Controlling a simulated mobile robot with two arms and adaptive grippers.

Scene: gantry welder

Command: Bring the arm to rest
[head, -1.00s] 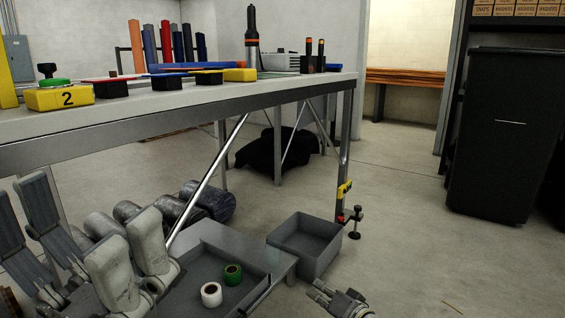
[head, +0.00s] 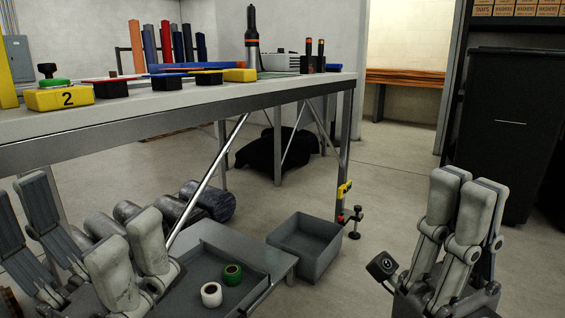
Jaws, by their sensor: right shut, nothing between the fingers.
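My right gripper (head: 464,182) stands at the lower right with its fingers pointing up. Its fingers are together with nothing between them. It is in front of the open floor and the black bin, and touches nothing that I can see. My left gripper (head: 92,212) is at the lower left with its fingers pointing up and spread apart. I see nothing held in it. Its lower part is cut off by the picture edge.
The workbench (head: 190,123) crosses the left and middle, with a yellow block marked 2 (head: 58,98) on it. A grey tray (head: 205,262) holds green tape (head: 232,274) and white tape (head: 211,294). An empty grey box (head: 318,262) and black bin (head: 508,140) stand rightward.

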